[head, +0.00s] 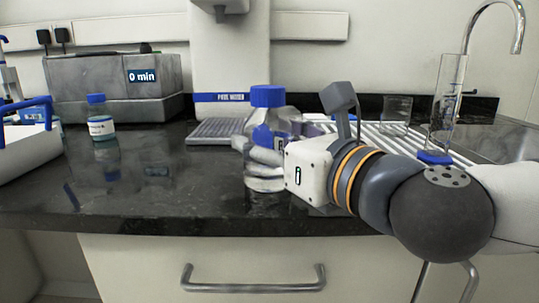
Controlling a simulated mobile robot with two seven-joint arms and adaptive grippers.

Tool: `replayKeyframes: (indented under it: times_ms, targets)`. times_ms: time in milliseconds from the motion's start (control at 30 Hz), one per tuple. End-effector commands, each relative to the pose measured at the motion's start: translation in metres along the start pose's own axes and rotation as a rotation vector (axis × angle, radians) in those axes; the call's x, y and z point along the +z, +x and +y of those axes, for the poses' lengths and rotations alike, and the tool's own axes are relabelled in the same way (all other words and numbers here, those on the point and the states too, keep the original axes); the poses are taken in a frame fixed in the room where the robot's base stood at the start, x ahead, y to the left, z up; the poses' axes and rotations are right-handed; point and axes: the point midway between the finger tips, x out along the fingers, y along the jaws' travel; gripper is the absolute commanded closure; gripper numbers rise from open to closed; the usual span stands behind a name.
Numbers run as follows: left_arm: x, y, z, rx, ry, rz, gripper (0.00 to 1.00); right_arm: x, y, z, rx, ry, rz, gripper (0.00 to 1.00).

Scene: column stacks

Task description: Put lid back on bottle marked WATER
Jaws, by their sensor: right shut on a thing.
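A large clear bottle (267,184) stands upright near the counter's front edge. A blue lid (267,96) sits at the top of its neck. My right gripper (262,150) comes in from the right and is shut around the bottle's middle. Its fingers cover much of the bottle and its marking, so I cannot read the word WATER on it. A smaller bottle (101,112) with a blue cap and a white label stands at the left, apart from the gripper. Its label is too small to read surely. My left gripper is out of view.
A grey bath (100,90) showing "0 min" stands at the back left. A white dispenser (229,70) is behind the bottle. A measuring cylinder (447,105) with a blue base and a glass beaker (396,112) stand by the sink at right. The dark counter (190,185) is clear left of the bottle.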

Motion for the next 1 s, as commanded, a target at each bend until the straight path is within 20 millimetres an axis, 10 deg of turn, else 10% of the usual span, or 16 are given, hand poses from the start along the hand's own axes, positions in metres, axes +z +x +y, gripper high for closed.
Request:
replayKeyframes:
  times_ms: [367, 400, 467, 1000]
  targets:
    - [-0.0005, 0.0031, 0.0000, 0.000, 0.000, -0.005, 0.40, -0.0029, -0.0002, 0.0001, 0.000, -0.002, -0.005, 1.00]
    - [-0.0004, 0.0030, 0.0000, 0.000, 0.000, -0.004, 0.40, -0.0035, -0.0002, 0.0001, 0.000, -0.002, -0.004, 0.40]
    - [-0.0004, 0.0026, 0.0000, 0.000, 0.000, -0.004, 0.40, -0.0028, -0.0003, 0.0002, 0.000, -0.002, -0.004, 0.26]
    - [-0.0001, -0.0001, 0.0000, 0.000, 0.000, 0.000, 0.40, 0.0013, 0.0007, -0.0003, 0.000, -0.002, -0.004, 0.24]
